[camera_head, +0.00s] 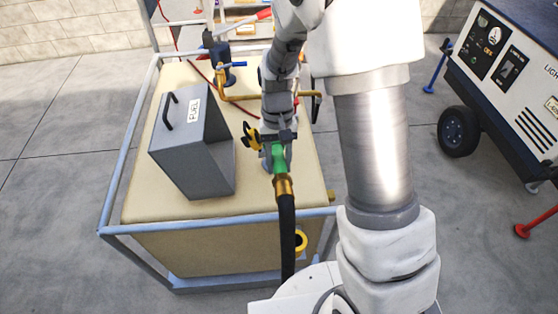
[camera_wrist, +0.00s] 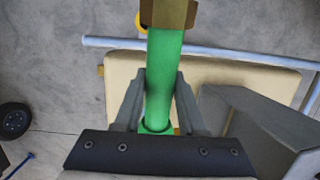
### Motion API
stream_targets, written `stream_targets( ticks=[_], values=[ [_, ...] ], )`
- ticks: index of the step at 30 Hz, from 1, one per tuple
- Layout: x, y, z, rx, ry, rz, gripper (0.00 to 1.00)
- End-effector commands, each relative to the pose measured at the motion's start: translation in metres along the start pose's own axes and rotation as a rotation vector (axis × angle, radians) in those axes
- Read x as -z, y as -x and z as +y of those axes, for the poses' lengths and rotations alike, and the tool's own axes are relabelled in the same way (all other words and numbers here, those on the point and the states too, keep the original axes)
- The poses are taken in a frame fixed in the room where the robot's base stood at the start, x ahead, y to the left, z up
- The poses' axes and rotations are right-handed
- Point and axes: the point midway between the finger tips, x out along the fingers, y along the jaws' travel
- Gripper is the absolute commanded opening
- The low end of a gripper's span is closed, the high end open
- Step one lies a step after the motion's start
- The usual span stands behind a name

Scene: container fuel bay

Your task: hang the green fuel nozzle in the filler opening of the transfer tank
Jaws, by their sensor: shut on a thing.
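The green fuel nozzle (camera_head: 279,161) is held over the right part of the transfer tank's beige top (camera_head: 255,205). Its brass collar points toward the front, and a black hose (camera_head: 287,235) hangs from it past the tank's front edge. My gripper (camera_head: 279,143) is shut on the nozzle. In the wrist view, the two fingers of my gripper (camera_wrist: 158,80) press on both sides of the green nozzle body (camera_wrist: 163,65). The tank top (camera_wrist: 215,77) shows behind it. I cannot make out the filler opening; my arm and the nozzle cover part of the top.
A grey box labelled FUEL (camera_head: 193,145) stands on the tank's left half. A blue-grey rail frame (camera_head: 215,220) surrounds the tank. A brass pipe with a blue valve (camera_head: 230,85) is at the back. A wheeled generator (camera_head: 510,85) stands at the right.

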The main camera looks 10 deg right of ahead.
Motion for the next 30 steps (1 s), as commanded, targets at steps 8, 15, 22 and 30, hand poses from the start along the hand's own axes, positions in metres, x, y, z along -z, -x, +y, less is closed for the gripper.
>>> stream_targets(
  ticks=[8, 15, 22, 30],
  values=[
    [0.001, -0.002, 0.0, 0.0, 0.0, 0.003, 0.0],
    [0.001, -0.002, 0.0, 0.0, 0.0, 0.002, 0.74],
    [0.0, -0.003, 0.0, 0.0, 0.0, -0.001, 0.74],
    [0.002, 0.024, 0.0, 0.002, 0.0, 0.005, 0.74]
  ],
)
